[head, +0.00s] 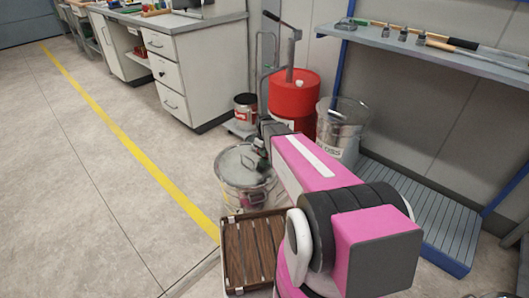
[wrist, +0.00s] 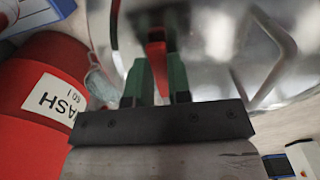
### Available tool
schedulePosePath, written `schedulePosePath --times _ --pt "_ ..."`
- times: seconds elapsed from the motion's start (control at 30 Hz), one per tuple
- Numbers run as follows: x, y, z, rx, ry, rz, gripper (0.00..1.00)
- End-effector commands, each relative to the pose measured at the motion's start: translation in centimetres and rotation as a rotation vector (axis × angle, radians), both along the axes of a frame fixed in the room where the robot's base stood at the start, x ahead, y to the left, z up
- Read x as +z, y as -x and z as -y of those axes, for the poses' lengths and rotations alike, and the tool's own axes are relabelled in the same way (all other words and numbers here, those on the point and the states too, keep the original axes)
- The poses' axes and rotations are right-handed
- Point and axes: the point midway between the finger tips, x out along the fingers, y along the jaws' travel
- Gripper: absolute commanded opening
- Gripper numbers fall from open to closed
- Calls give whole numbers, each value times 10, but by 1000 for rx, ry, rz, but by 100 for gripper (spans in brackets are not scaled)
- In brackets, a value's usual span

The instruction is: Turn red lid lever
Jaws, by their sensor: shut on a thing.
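The lidded metal pail (head: 240,165) stands on the floor in the head view, left of my pink arm. Its shiny lid and looped handle fill the upper part of the wrist view (wrist: 215,45). The red lever (wrist: 156,52) shows in the wrist view between the two green fingers of my gripper (wrist: 157,78). The gripper is shut on the lever. In the head view my gripper (head: 259,155) is at the right side of the pail's lid, and the lever cannot be made out there.
A red drum (head: 292,98) with a pump stands behind the pail; it also shows at left in the wrist view (wrist: 35,75). An open metal bucket (head: 340,125) is to its right. A slatted wooden crate (head: 255,250) is in front. Floor to the left is clear.

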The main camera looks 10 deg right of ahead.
Motion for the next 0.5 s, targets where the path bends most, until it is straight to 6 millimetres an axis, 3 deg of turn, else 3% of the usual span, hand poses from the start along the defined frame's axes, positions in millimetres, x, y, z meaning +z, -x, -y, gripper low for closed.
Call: schedulePosePath --times 0.27,0.5 --pt "0 4 -6 -79 0 0 0" --pt "0 11 -19 -254 0 0 0"
